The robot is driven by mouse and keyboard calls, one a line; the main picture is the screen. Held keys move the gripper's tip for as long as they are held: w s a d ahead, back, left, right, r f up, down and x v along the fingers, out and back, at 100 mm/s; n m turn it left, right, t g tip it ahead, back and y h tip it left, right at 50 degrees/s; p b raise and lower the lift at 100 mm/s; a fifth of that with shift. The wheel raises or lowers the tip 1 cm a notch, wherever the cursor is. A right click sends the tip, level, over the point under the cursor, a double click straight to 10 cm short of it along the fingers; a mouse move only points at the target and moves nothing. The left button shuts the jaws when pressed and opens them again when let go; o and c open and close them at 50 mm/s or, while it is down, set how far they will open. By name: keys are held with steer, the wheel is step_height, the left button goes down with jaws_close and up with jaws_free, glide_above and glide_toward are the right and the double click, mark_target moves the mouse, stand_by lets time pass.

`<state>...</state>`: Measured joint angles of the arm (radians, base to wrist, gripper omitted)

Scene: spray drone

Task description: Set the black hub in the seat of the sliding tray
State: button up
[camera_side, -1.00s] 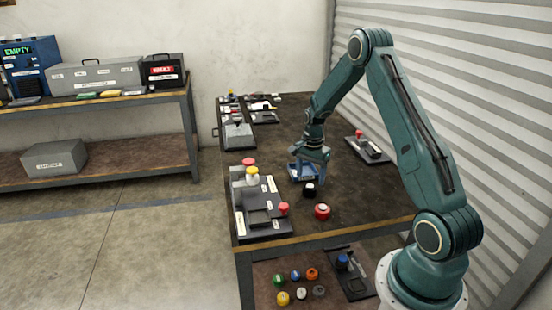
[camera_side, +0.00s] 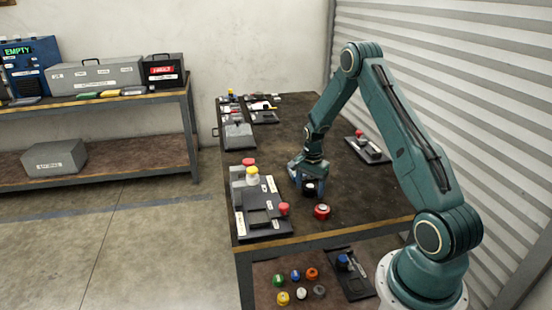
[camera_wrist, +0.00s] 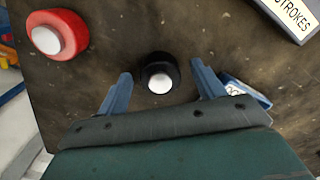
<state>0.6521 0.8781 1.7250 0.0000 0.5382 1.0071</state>
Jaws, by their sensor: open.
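The black hub (camera_side: 310,189), a short round piece with a white top, stands upright on the dark bench. In the wrist view the hub (camera_wrist: 158,75) sits between the two blue fingertips, with a gap on each side. My gripper (camera_wrist: 161,74) is open and low over the bench around the hub; it also shows in the side view (camera_side: 309,180). A dark panel (camera_side: 270,231) with a red knob and a dark recessed part lies at the bench's front left. I cannot tell for sure whether this is the sliding tray.
A red hub (camera_side: 322,211) with a white top stands in front of the black one. A small blue labelled piece (camera_wrist: 247,92) lies by the right finger. Another panel with a red knob (camera_side: 369,149) lies back right. Several coloured hubs sit on the lower shelf.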

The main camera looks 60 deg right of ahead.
mark_target(310, 188)
steer(key=c, duration=1.2)
steer(key=shift+c, duration=0.2)
steer(key=shift+r, duration=0.1)
step_height(310, 188, up, 20)
stand_by(0.3)
